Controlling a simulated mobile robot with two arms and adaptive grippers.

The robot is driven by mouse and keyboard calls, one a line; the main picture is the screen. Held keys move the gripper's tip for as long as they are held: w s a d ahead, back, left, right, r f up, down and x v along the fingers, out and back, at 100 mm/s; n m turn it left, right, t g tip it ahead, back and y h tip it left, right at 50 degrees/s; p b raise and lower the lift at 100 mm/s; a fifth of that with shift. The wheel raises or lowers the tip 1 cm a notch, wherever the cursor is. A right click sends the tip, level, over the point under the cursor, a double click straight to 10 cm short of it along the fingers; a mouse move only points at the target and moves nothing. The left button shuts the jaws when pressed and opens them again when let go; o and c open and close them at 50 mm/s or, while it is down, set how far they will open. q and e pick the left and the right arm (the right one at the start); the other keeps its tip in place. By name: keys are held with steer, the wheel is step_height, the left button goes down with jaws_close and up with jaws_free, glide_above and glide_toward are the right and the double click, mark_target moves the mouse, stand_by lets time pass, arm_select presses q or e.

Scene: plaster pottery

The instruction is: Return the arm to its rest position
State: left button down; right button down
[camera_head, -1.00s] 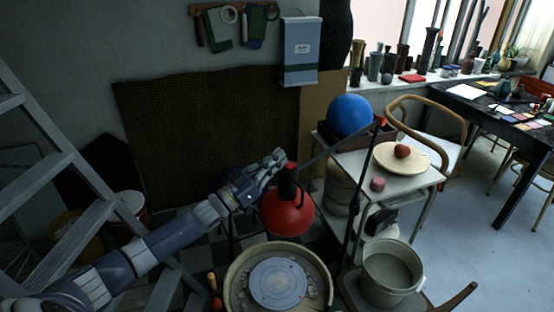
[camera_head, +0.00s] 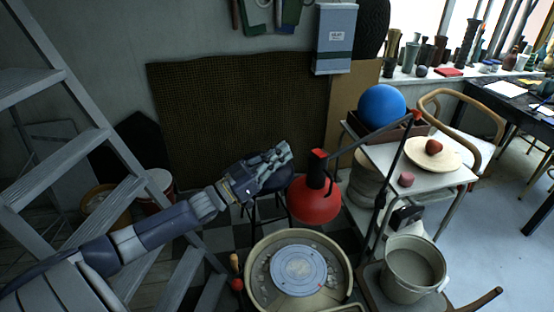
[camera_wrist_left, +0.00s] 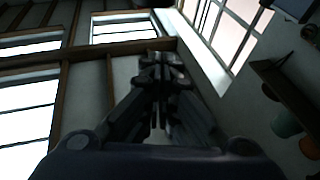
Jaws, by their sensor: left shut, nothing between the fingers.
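My left arm comes in from the lower left of the head view. Its gripper (camera_head: 280,156) is shut and empty, up in the air just left of the red lamp (camera_head: 315,200) and above a dark stool (camera_head: 270,190). In the left wrist view the gripper's fingers (camera_wrist_left: 158,70) are together with nothing between them, pointing up toward windows and ceiling beams. My right gripper is not in view.
A pottery wheel (camera_head: 300,270) stands below the lamp. A grey ladder (camera_head: 85,150) stands at left, behind my arm. At right are a white table (camera_head: 400,160) with a blue ball (camera_head: 382,108), and a bucket (camera_head: 412,268). Open floor lies at far right.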

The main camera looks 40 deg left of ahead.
arm_select(q)
steer(key=shift+s+a+f, duration=0.1)
steer(key=shift+s+a, duration=0.1)
steer(key=shift+s, duration=0.25)
stand_by(0.3)
